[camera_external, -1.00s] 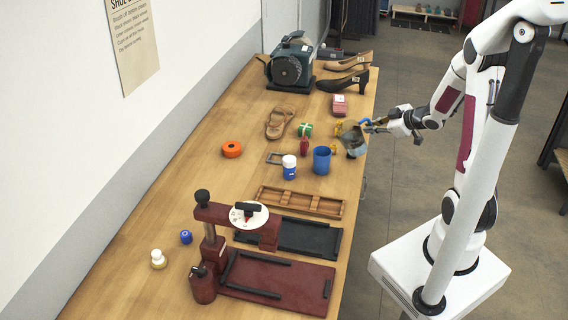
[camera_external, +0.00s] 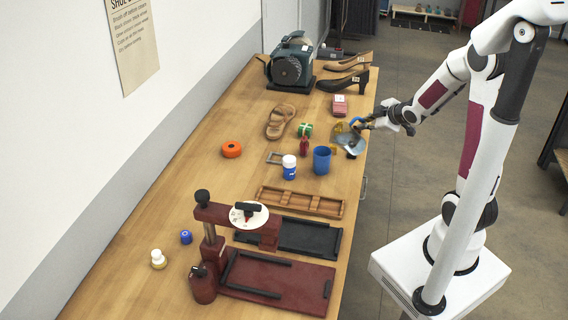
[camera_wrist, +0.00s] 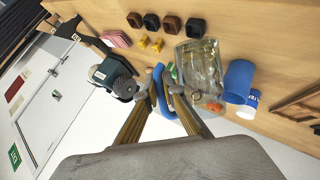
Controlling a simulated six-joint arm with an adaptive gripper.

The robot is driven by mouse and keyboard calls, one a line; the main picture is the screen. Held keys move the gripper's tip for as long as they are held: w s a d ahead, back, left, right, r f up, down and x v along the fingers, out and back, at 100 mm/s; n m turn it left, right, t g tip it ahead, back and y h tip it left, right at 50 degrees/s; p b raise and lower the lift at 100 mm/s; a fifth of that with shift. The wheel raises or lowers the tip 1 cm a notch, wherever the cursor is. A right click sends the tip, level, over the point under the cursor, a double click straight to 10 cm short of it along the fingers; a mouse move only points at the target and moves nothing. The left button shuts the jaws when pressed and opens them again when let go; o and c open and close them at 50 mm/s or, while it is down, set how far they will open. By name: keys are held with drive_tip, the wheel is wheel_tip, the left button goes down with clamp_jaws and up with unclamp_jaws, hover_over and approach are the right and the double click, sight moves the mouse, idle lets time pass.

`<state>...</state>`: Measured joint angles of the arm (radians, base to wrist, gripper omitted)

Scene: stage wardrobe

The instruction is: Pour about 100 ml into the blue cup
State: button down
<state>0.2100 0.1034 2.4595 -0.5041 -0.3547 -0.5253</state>
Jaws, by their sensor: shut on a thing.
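The blue cup (camera_external: 321,160) stands upright on the bench, left of and nearer the camera than the jug. It also shows in the wrist view (camera_wrist: 238,80), just right of the jug. The clear jug (camera_external: 347,137) with a blue handle (camera_wrist: 160,92) is held tilted near the bench's right edge. My gripper (camera_external: 364,123) is shut on that handle. In the wrist view the jug's clear body (camera_wrist: 198,62) lies beyond my fingers. I cannot tell the liquid level, and no stream shows. The inside of the cup is too small to read.
A white-and-blue jar (camera_external: 289,168) stands close left of the cup. A red bottle (camera_external: 304,146) and green item (camera_external: 305,130) stand behind. A wooden tray (camera_external: 300,202) lies in front. Several dark square holders (camera_wrist: 152,21) and yellow pieces (camera_wrist: 150,43) are near the jug.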

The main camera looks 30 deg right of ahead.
drive_tip(key=shift+a+r, duration=0.2)
drive_tip(key=shift+w+a+r+n+h, duration=0.1)
drive_tip(key=shift+a+r+n+h, duration=0.1)
drive_tip(key=shift+r+n+h, duration=0.15)
drive_tip(key=shift+a+r+n+h, duration=0.15)
drive_tip(key=shift+a+r+h, duration=0.1)
drive_tip(key=shift+r, duration=0.2)
drive_tip(key=shift+a+r, duration=0.15)
drive_tip(key=shift+a, duration=0.05)
drive_tip(key=shift+w+a+r+n+h+p, duration=0.1)
drive_tip(key=shift+a+r+n+h+p, duration=0.45)
drive_tip(key=shift+a+r+h, duration=0.25)
idle(1.8)
drive_tip(key=shift+d+r, duration=0.1)
drive_tip(key=shift+d, duration=0.05)
drive_tip(key=shift+d+f+m+y, duration=0.4)
drive_tip(key=shift+d+f, duration=0.1)
drive_tip(key=shift+f, duration=0.15)
drive_tip(key=shift+d+f+m+y, duration=0.25)
drive_tip(key=shift+d+f+y, duration=0.15)
drive_tip(key=shift+f, duration=0.1)
idle(1.2)
drive_tip(key=shift+d+f+m+y+b, duration=0.4)
drive_tip(key=shift+d+f+y, duration=0.1)
drive_tip(key=shift+f, duration=0.3)
idle(0.9)
